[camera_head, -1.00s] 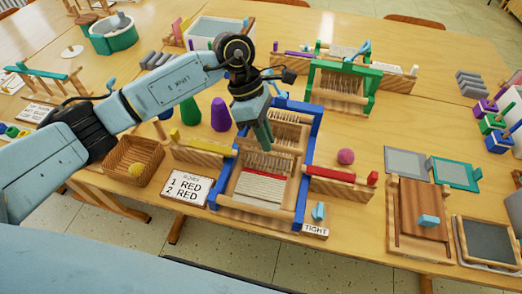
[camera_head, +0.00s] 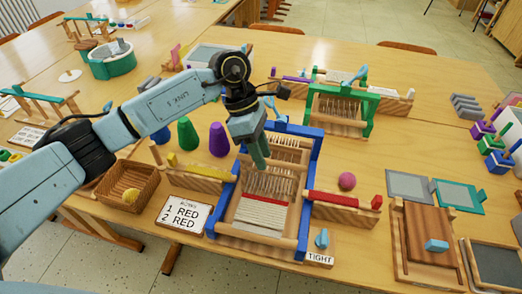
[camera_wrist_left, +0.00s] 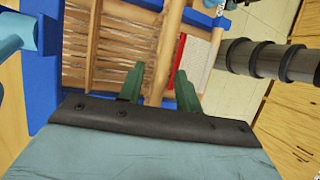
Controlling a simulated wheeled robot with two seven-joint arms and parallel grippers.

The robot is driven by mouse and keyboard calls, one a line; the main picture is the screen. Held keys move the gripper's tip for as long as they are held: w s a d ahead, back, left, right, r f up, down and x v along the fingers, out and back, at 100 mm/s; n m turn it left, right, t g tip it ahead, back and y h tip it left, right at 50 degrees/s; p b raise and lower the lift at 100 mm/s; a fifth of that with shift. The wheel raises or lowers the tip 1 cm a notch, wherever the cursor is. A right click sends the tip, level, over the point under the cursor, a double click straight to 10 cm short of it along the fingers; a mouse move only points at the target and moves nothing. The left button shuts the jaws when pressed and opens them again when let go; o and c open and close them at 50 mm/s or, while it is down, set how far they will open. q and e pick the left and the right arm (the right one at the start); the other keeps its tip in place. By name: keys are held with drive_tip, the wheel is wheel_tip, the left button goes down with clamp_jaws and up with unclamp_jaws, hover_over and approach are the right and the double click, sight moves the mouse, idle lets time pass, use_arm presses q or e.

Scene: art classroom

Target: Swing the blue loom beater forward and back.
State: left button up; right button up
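The loom with a blue frame (camera_head: 312,165) stands upright on the table, a band of red and pale weaving (camera_head: 262,214) at its front. Its beater, a wooden bar with a comb of thin slats (camera_head: 268,184), lies across the loom behind the red band. My left gripper (camera_head: 259,155), with green fingers, points down over the beater area. In the left wrist view, a wooden bar (camera_wrist_left: 170,45) passes between the two parted fingers (camera_wrist_left: 160,90), with small gaps beside it. Whether the fingers touch it is unclear. My right gripper is in no view.
A "2 RED" card (camera_head: 183,213), a yellow-ball basket (camera_head: 128,188) and purple and green cones (camera_head: 219,141) are left of the loom. A red bar (camera_head: 333,199), a pink ball (camera_head: 347,181) and a "TIGHT" tag (camera_head: 319,259) are right. A green loom (camera_head: 341,105) stands behind.

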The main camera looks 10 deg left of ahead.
use_arm(q)
drive_tip(key=shift+d+f, duration=0.25)
drive_tip(key=shift+d, duration=0.15)
drive_tip(key=a+p+v, duration=0.1)
drive_tip(key=v, duration=1.2)
drive_tip(key=shift+r, duration=0.15)
drive_tip(key=shift+a, duration=0.1)
